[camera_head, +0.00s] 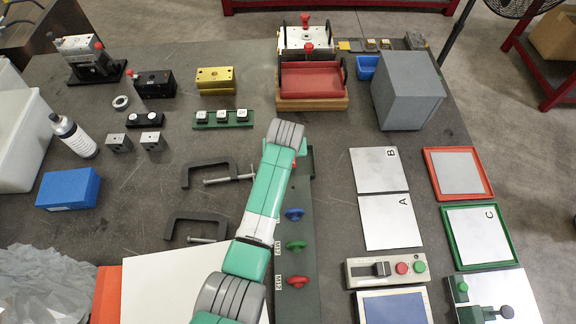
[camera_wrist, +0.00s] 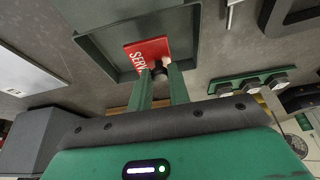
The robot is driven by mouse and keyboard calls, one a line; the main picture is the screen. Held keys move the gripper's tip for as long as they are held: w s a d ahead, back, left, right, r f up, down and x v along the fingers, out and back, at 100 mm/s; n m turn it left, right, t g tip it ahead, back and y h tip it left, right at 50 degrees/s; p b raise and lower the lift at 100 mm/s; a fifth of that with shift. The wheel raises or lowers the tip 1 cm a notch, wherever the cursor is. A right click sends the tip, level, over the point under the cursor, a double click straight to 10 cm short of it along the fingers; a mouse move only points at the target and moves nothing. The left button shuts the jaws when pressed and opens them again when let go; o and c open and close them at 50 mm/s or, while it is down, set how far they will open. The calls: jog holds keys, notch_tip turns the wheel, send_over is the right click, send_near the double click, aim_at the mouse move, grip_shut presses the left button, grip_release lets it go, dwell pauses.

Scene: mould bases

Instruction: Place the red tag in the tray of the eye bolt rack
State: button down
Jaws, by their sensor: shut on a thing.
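The red tag (camera_wrist: 146,53), with white lettering partly readable as "SERV", is in my gripper (camera_wrist: 162,72). The fingers are shut on the tag's near edge at a small dark knob. The tag lies over the inside of a shallow grey-green tray (camera_wrist: 97,50) in the wrist view; whether it touches the tray floor I cannot tell. In the head view, the eye bolt rack (camera_head: 311,235) is a long dark green board with blue, green and red eye bolts. Its tray end (camera_head: 310,160) is mostly hidden behind my arm, as are my fingers.
Two black clamps (camera_head: 212,220) lie left of the rack. Plates A (camera_head: 391,222) and B (camera_head: 380,170) lie to the right. A grey block (camera_head: 408,92) and a red tray on a wooden base (camera_head: 313,103) stand behind. A button box (camera_head: 387,270) sits at front right.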

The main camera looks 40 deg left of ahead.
jog(key=shift+w+d, duration=0.25)
jog(key=shift+w, duration=0.25)
notch_tip(320, 180, down, 4)
jog(key=b, duration=0.3)
jog(key=shift+s+b, duration=0.1)
jog(key=shift+b, duration=0.3)
jog(key=shift+r, duration=0.3)
jog(key=shift+f, duration=0.25)
jog(key=c, duration=1.3)
grip_release()
jog(key=p+v, duration=0.2)
jog(key=v, duration=1)
jog(key=shift+a+r+p, duration=0.1)
jog(key=shift+r+p, duration=0.15)
jog(key=shift+p, duration=0.15)
